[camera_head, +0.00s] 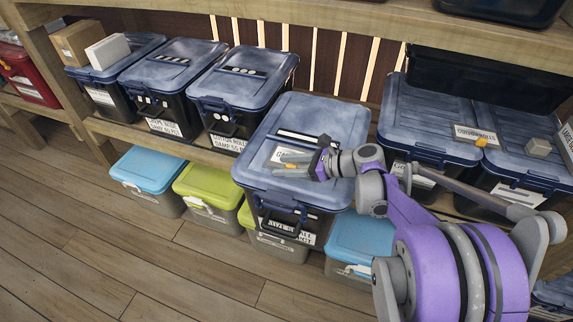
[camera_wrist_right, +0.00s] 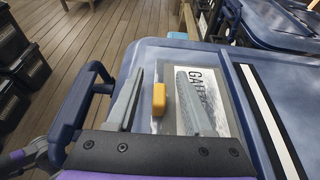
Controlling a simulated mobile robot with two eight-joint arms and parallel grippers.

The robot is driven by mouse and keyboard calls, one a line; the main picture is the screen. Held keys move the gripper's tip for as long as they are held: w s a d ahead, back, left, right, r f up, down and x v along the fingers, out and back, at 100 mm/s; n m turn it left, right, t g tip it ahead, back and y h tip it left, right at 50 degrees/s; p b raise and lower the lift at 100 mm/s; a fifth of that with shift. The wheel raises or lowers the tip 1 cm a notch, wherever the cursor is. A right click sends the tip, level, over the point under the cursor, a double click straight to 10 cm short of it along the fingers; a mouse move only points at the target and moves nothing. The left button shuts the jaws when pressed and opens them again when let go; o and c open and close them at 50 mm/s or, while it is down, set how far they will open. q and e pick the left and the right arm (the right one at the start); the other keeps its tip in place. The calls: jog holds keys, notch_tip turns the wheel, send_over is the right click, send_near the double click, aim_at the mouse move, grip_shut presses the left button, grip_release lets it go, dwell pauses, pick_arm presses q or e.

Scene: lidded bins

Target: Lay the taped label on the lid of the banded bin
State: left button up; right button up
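The banded bin (camera_head: 343,128) stands in the middle, its blue lid crossed by a dark and white band that also shows in the right wrist view (camera_wrist_right: 269,122). A white label (camera_head: 282,155) with dark print lies on, or very close over, this lid beside the band; it also shows in the wrist view (camera_wrist_right: 210,90). A yellow tape piece (camera_wrist_right: 159,98) is on the label. My right gripper (camera_wrist_right: 156,72) is over the label with fingers apart, one on each side of the tape, with gaps showing. My left gripper is not in view.
Another label (camera_head: 470,131) with yellow tape and a small grey block (camera_head: 538,147) lie on the lids at right. Other blue-lidded bins (camera_head: 243,75) stand at left on the wooden shelf. Blue and green bins (camera_head: 208,184) sit below. The floor in front is clear.

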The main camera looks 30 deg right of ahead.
jog(key=v, duration=1)
jog(key=shift+s+d+r, duration=0.1)
jog(key=shift+s+d, duration=0.2)
